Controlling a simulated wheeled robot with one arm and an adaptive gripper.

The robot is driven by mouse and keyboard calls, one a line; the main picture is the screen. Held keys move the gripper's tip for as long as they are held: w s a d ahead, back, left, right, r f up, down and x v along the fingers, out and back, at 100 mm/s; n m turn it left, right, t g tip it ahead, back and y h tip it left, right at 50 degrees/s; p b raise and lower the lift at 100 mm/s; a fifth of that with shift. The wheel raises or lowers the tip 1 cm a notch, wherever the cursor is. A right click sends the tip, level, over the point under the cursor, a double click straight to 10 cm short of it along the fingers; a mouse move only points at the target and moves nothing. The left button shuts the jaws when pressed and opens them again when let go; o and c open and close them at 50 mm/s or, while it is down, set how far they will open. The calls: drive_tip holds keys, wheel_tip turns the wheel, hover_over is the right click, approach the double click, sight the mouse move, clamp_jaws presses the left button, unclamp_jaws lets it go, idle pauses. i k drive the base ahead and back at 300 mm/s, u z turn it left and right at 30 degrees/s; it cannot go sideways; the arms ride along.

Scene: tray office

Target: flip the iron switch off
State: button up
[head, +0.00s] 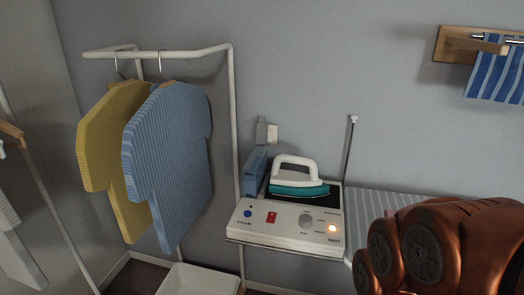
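The iron (298,178), white with a teal base, rests on a dark plate at the back of a white control station (270,236). On the station's front panel is a red rocker switch (271,217); which way it is tipped is too small to tell. Left of it is a blue button (248,213), and right of it a grey round knob (306,221). My bronze arm fills the lower right, apart from the panel in the picture. My gripper is not in view.
A striped ironing board (375,203) lies right of the station, partly behind my arm. A white rack (232,110) with yellow (100,150) and blue (172,160) shirts stands left. A white bin (200,280) is below. A striped towel (490,75) hangs upper right. Space before the panel looks clear.

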sight(271, 217)
drive_tip(key=k, duration=0.5)
drive_tip(key=u, duration=0.95)
drive_tip(key=i, duration=0.7)
drive_tip(key=z, duration=0.2)
